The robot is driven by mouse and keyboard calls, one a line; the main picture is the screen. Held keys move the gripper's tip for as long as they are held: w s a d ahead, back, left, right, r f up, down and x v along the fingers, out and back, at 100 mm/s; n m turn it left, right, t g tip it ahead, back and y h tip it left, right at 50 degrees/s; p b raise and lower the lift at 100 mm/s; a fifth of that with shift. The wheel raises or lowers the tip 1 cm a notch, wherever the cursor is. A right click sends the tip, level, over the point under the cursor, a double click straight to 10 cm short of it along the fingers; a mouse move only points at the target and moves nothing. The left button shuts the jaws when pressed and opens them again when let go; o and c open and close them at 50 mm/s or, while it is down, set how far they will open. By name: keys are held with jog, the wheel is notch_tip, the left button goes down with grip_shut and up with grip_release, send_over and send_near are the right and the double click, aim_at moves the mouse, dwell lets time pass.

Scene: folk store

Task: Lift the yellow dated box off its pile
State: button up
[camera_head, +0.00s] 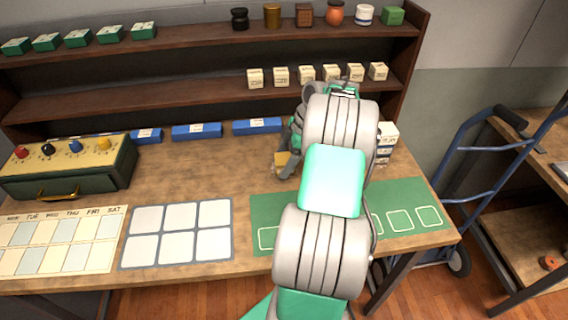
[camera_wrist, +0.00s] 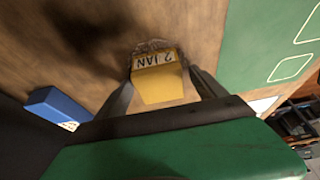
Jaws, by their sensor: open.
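The yellow box (camera_wrist: 160,85) shows in the wrist view with a white label reading "2 JAN". It lies between the two spread fingers of my gripper (camera_wrist: 161,79), which is open; I cannot tell whether either finger touches it. In the head view a bit of the yellow box (camera_head: 281,159) shows beside my gripper (camera_head: 285,165), low over the table and largely hidden by my arm. What lies under the box is hidden, so I cannot make out its pile.
A green mat (camera_head: 252,215) with white outlines lies in front, partly behind my arm. A stack of white and blue boxes (camera_head: 386,142) stands right of my arm. Blue boxes (camera_head: 196,131) line the table's back below the shelves (camera_head: 190,95). Left are a knobbed case (camera_head: 70,165) and a grid board (camera_head: 176,232).

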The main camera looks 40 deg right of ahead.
jog(key=c, duration=1.5)
